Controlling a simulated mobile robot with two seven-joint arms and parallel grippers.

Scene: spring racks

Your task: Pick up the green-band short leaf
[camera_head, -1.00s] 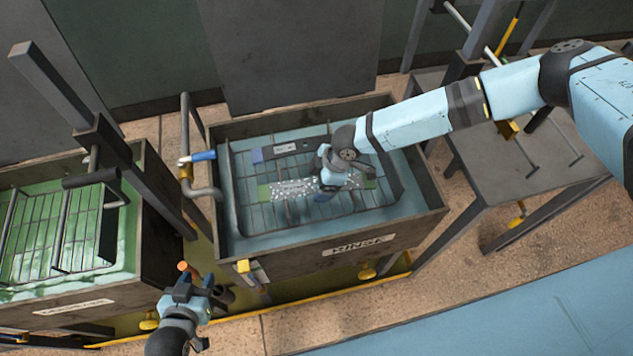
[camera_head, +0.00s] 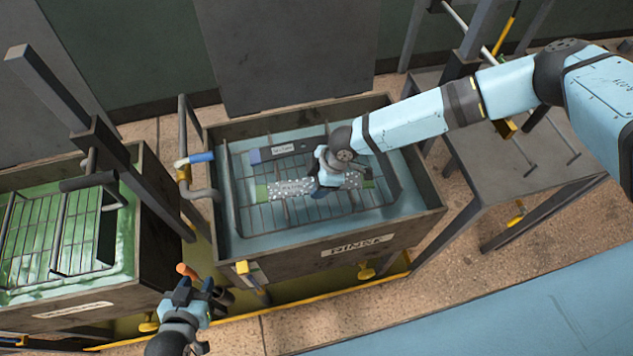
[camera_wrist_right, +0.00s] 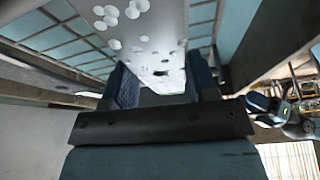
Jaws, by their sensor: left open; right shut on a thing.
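The green-band short leaf (camera_head: 292,187) is a grey strip speckled with white, with green bands at its ends, over the wire rack in the rinse tank. My right gripper (camera_head: 325,182) is shut on it near the middle and hides part of it. In the right wrist view the speckled leaf (camera_wrist_right: 150,38) runs up from between the fingers (camera_wrist_right: 163,80). Bubbles or spots cover it, and the rack wires lie below. My left gripper (camera_head: 190,290) is open and empty in front of the tanks, at lower left.
A dark blue-ended leaf (camera_head: 288,149) lies behind on the rack. The rinse tank's rim (camera_head: 330,232) surrounds the rack. A green-liquid tank (camera_head: 70,275) with another rack stands left, with a dark post between. A grey table (camera_head: 500,160) is at right.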

